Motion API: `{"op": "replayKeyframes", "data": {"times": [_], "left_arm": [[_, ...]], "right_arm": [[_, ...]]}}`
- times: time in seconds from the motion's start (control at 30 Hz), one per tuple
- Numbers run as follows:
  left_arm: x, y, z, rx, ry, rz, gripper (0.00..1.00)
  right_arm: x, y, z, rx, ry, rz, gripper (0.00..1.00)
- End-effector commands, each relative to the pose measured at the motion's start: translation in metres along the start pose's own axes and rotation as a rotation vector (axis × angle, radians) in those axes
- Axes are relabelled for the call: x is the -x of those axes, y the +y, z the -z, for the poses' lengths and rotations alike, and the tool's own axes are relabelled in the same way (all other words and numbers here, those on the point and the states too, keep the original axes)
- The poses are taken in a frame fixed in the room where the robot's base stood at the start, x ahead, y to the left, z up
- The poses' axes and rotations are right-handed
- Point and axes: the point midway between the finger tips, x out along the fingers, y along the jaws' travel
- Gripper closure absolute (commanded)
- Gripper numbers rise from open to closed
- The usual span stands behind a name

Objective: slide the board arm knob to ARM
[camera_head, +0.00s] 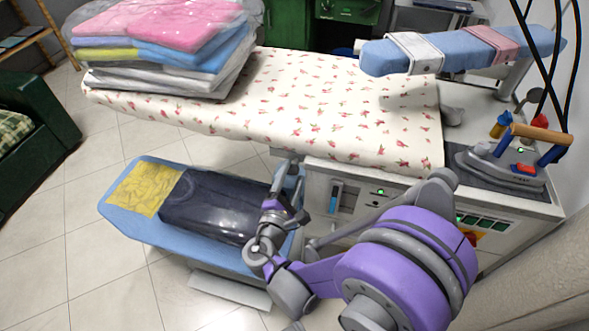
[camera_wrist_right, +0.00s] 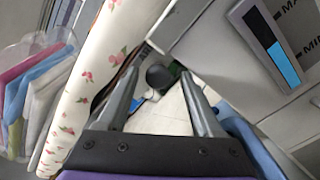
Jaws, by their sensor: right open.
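My right gripper (camera_head: 287,180) reaches to the front left corner of the ironing table, just under the edge of its flowered cover. The right wrist view shows its two grey fingers (camera_wrist_right: 165,85) spread apart with nothing clasped. In the head view the knob is hidden or too small to make out. My left gripper is not in view.
The flowered ironing table (camera_head: 330,110) carries a stack of bagged clothes (camera_head: 165,45) and a blue sleeve board (camera_head: 460,50). An iron (camera_head: 500,165) rests at right. A blue lower shelf (camera_head: 125,215) holds folded items.

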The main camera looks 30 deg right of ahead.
Motion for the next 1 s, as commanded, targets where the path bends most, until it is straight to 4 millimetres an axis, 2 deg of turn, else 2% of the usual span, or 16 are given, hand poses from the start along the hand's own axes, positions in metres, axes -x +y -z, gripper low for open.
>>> {"op": "replayKeyframes", "data": {"times": [0.03, 0.2, 0.4, 0.57, 1.0], "left_arm": [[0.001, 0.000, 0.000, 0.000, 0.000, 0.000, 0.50], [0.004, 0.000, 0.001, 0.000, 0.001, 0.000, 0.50], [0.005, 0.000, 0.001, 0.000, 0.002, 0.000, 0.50], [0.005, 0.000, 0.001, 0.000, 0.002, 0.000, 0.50], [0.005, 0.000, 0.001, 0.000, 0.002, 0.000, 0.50]], "right_arm": [[0.012, 0.001, 0.000, -0.001, 0.004, -0.002, 0.31], [0.048, 0.001, 0.001, 0.000, 0.004, -0.003, 0.31], [0.076, 0.001, 0.000, 0.000, 0.001, -0.002, 0.31], [0.084, 0.000, -0.001, 0.000, -0.001, 0.000, 0.31], [0.084, 0.000, -0.001, 0.001, -0.002, 0.000, 0.31]]}}
